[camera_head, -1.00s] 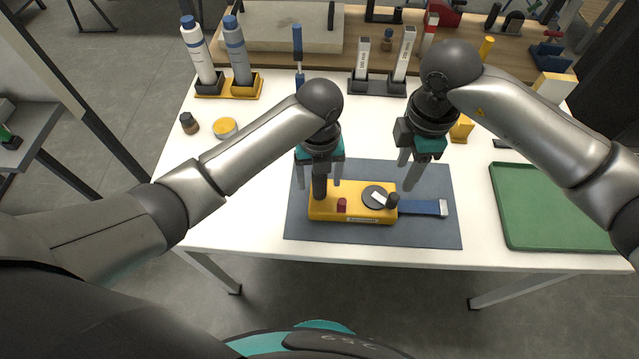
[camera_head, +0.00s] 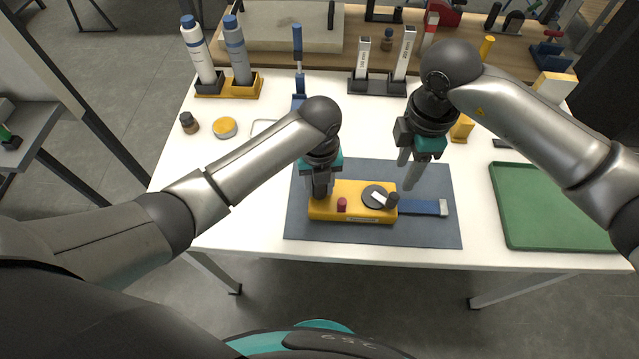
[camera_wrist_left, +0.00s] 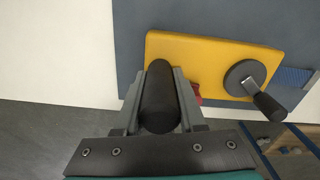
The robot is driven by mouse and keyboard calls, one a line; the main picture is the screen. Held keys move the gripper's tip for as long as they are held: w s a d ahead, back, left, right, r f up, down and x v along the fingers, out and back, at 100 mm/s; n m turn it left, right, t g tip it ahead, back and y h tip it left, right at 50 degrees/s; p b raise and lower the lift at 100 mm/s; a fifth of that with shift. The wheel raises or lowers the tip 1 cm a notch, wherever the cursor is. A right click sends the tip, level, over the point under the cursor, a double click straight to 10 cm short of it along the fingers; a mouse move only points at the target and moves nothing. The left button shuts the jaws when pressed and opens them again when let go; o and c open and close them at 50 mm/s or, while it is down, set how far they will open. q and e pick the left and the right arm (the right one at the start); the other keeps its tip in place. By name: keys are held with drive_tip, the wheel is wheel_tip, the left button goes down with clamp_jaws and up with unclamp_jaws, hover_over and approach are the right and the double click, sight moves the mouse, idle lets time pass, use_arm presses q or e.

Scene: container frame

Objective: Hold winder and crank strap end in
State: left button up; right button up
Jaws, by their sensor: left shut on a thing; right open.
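The yellow winder (camera_head: 352,213) lies on the grey mat; it also shows in the left wrist view (camera_wrist_left: 205,52). It has a dark crank disc with a black knob (camera_head: 392,200), a red knob (camera_head: 342,204) and a black upright post (camera_wrist_left: 159,95) at its left end. My left gripper (camera_head: 321,194) is shut on that post, one finger on each side. The blue strap (camera_head: 421,207) runs out of the winder's right side and ends in a pale tip (camera_head: 443,208). My right gripper (camera_head: 408,176) is open and empty above the mat, up and right of the crank.
The grey mat (camera_head: 300,228) lies near the white table's front edge. A green tray (camera_head: 540,207) is at the right. Bottles (camera_head: 238,50) in a yellow holder, a small jar (camera_head: 189,123) and a yellow-topped tin (camera_head: 225,127) stand at the left.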

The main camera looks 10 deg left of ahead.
use_arm(q)
clamp_jaws()
idle(0.8)
